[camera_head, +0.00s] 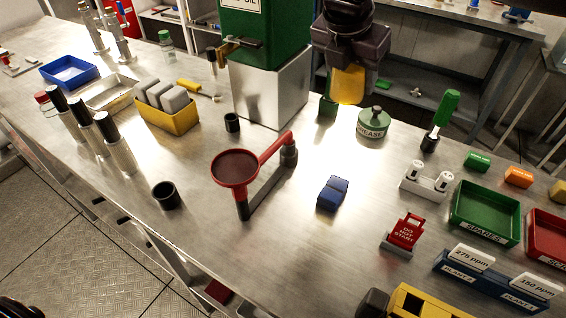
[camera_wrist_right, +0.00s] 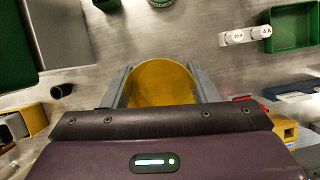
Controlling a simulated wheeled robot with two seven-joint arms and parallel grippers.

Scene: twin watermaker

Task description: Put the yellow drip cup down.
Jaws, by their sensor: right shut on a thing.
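My right gripper (camera_head: 350,68) comes down from the top of the head view and is shut on the yellow drip cup (camera_head: 349,86). The cup hangs upright below the jaws, in front of a small dark green block (camera_head: 327,107) and left of the grease tin (camera_head: 373,123). In the right wrist view the cup (camera_wrist_right: 160,84) sits between the two grey fingers, its round yellow shape facing the camera. The cup looks held above the steel bench (camera_head: 300,215), but its exact height is hard to tell. My left gripper is not clearly in view.
A green machine on a steel block (camera_head: 272,88) stands left of the cup. A red funnel on a stand (camera_head: 235,168) and a blue block (camera_head: 333,193) are nearer. The green spares tray (camera_head: 486,213) is at right. Bare bench lies around the blue block.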

